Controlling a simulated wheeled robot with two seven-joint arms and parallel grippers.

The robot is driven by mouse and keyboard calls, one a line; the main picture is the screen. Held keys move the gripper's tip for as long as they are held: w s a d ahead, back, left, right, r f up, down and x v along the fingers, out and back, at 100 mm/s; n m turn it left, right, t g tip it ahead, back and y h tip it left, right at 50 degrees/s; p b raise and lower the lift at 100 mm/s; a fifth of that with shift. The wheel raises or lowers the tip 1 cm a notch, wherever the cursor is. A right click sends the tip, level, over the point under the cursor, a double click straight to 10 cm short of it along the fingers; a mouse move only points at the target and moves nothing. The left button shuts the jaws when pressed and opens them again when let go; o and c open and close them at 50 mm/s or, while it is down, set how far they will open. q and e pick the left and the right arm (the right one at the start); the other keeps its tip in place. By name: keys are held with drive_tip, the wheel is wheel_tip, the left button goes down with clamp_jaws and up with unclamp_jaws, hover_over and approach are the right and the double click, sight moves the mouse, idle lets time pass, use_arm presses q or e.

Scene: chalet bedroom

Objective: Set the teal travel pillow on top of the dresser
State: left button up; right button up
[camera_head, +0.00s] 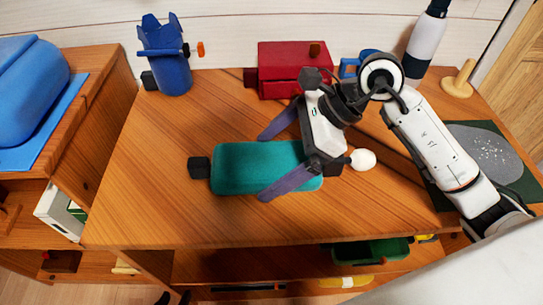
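The teal travel pillow (235,164) lies lengthwise on the wooden top (150,205) of the dresser, near its front middle. My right gripper (262,168) reaches in from the right with its two purple-grey fingers spread wide. The far finger's tip is at the pillow's far edge; the near finger crosses over the pillow's front part. The gripper looks open, and I see no clear squeeze on the pillow. The palm covers part of the pillow's right end. My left gripper is not in view.
A blue bin-like holder (171,72) and a red box (285,70) stand at the back. Dark blocks (199,168) sit at the pillow's ends. A white ball (363,160) is right of the pillow. A dark mat (510,150) lies right. The left of the top is clear.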

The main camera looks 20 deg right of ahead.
drive_tip(key=shift+r, duration=0.1)
drive_tip(key=shift+r+p, duration=0.25)
drive_tip(key=shift+p, duration=0.05)
drive_tip(key=v, duration=1.1)
drive_tip(key=shift+d+r, duration=0.3)
idle(0.4)
